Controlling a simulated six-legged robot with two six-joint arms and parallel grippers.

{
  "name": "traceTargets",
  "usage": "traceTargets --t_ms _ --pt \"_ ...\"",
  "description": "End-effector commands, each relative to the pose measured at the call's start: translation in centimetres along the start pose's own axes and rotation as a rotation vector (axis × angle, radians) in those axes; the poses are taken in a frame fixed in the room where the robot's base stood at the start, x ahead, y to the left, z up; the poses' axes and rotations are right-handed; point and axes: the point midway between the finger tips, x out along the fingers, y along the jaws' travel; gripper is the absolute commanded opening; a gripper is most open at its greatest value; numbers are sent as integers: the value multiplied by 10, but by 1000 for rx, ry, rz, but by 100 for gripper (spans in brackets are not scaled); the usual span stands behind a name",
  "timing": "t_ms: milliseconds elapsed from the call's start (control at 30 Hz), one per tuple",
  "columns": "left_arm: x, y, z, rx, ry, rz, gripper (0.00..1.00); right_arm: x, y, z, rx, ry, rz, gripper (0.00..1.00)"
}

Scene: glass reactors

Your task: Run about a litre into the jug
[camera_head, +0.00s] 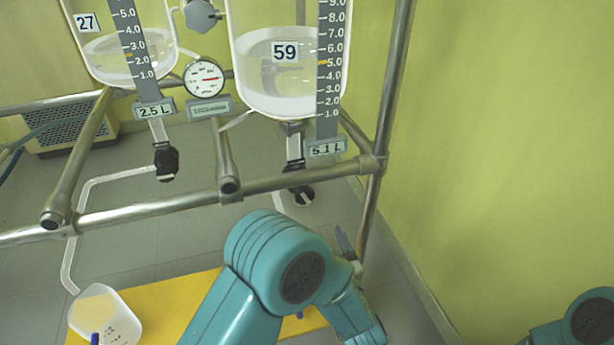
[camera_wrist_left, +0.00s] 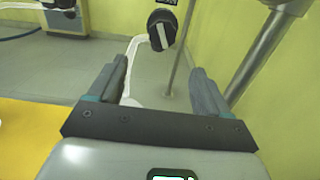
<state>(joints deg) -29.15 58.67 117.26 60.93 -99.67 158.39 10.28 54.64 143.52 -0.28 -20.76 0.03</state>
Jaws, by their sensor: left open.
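Two glass reactors hang on a steel frame in the head view: number 27 (camera_head: 130,60), plate 2.5 L, and number 59 (camera_head: 275,85), plate 5.1 L. Black drain valves sit below them, one under 27 (camera_head: 166,160) and one under 59 (camera_head: 299,194). A translucent jug (camera_head: 122,322) stands at lower left under the outlet tube of 27. My left gripper (camera_wrist_left: 160,80) is open and empty in the wrist view. A black valve with a pale handle bar (camera_wrist_left: 158,32) is ahead of its fingers, apart from them. My arm mostly hides this gripper in the head view. My right gripper is out of view.
Steel rails (camera_head: 150,211) run in front of the valves. A pressure gauge (camera_head: 204,79) sits between the reactors. A yellow mat (camera_head: 165,310) lies below, partly hidden by my arm. A steel post (camera_wrist_left: 262,52) and the yellow-green wall are at right.

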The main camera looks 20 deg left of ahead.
Motion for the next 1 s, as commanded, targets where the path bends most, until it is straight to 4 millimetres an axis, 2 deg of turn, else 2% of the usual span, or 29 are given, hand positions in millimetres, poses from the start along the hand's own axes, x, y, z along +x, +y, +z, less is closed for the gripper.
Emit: traceTargets --t_ms 33,100,267,367,467,800,1000 --pt "-2 0 8 9 4 -3 78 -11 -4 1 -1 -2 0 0" --pt "-4 0 10 17 7 -4 78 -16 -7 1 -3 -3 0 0" --pt "-3 0 12 21 10 -1 78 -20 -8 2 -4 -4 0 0" --pt "6 1 11 20 10 4 78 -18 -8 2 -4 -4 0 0" --pt "25 1 10 19 10 5 78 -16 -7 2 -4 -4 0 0" --pt "108 2 9 18 8 3 78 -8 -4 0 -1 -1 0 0" --pt "144 2 9 19 9 -1 78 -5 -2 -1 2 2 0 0"
